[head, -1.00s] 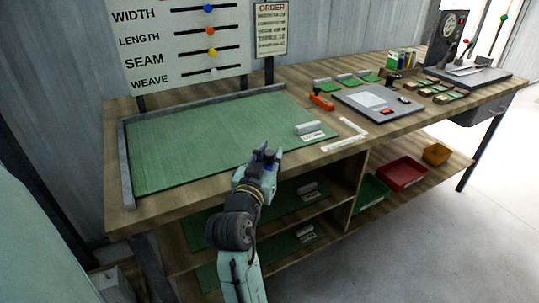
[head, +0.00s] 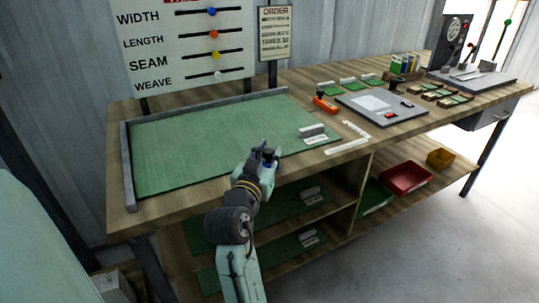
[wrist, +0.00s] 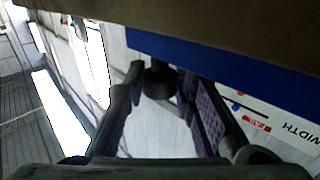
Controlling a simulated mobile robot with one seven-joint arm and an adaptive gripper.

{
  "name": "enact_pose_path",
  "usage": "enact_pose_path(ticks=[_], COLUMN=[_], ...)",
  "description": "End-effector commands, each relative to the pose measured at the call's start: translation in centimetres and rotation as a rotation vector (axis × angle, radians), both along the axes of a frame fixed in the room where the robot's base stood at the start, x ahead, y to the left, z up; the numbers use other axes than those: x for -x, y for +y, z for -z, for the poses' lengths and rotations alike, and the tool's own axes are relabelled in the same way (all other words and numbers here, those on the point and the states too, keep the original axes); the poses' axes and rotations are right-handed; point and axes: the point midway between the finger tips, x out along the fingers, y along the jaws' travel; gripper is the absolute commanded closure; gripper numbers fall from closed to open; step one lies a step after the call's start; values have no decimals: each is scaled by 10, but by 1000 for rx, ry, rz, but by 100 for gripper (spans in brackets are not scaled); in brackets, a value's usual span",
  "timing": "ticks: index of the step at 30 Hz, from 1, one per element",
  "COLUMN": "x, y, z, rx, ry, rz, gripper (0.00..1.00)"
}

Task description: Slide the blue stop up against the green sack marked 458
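The blue stop (wrist: 215,65) shows in the wrist view as a long blue bar with a black knob (wrist: 158,82). In the head view my gripper (head: 263,155) is at the front edge of the bench, beside the large green sack (head: 205,145). There it hides most of the stop. The sack lies flat against a grey ledge, with a grey block (head: 312,130) and a white label (head: 316,140) near its right end. The number is too small to read.
More green sacks (head: 285,207) lie on the shelves below. An orange-red tool (head: 325,104), a grey panel (head: 380,108) and a white corner mark (head: 347,143) are to the right on the bench. A sign board (head: 183,50) stands behind.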

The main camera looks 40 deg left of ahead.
Motion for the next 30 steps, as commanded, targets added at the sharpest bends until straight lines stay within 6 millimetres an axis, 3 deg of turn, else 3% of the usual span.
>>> enact_pose_path(ticks=[8,19,23,30], x=[0,5,21,70], y=[0,-2,-9,-29], z=[0,0,0,1], rx=[0,0,0,0], ry=[0,0,0,1], rz=[0,-1,-1,-3], gripper=[56,56,56,56])
